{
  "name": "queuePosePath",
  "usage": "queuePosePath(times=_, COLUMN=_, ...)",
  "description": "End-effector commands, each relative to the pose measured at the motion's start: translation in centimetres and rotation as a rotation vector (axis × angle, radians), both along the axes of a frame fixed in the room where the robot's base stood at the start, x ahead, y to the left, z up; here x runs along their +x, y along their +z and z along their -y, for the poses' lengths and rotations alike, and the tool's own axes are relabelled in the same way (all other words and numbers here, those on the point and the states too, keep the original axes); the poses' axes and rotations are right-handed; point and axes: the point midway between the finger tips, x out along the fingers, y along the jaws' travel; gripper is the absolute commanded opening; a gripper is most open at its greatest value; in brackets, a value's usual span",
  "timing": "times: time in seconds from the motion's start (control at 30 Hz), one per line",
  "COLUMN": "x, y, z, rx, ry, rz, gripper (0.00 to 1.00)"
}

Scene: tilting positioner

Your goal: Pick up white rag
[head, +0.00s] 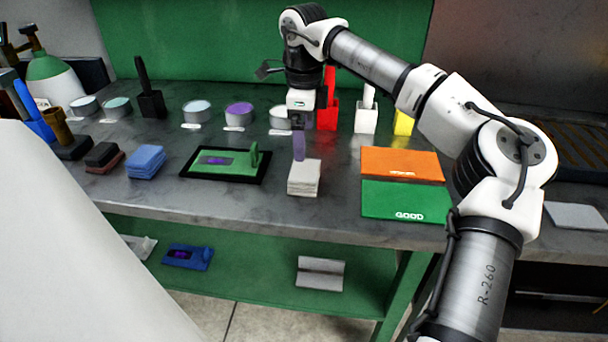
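A stack of folded white rags (304,180) lies on the grey workbench, right of a black-framed tray. My gripper (299,147) points down just above the stack, near its back edge. A purple fingertip shows over the rags. I cannot tell whether it touches them, and the spread of the fingers is not clear from this side. No rag is visibly lifted.
A black-framed tray (187,177) with a green piece and blue rags (146,161) lie to the left. Orange (402,161) and green (405,200) mats lie to the right. Cans and a red brush holder (327,114) stand behind.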

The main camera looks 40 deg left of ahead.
Motion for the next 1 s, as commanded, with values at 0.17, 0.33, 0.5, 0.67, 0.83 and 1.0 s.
queuePosePath(times=0.17, x=-0.1, y=-3.5, z=0.0, rx=-0.001, ry=0.001, rz=-0.003, gripper=1.00)
queuePosePath(times=0.33, x=-0.1, y=-5.1, z=0.0, rx=0.002, ry=0.001, rz=-0.002, gripper=1.00)
queuePosePath(times=0.5, x=-0.2, y=-6.0, z=0.1, rx=0.002, ry=0.001, rz=-0.004, gripper=1.00)
queuePosePath(times=0.67, x=-0.4, y=-8.0, z=0.3, rx=0.002, ry=0.002, rz=-0.006, gripper=1.00)
queuePosePath(times=0.83, x=-0.4, y=-10.3, z=0.3, rx=0.003, ry=0.001, rz=-0.003, gripper=1.00)
queuePosePath(times=1.0, x=-0.4, y=-10.5, z=0.3, rx=0.003, ry=0.001, rz=-0.002, gripper=1.00)
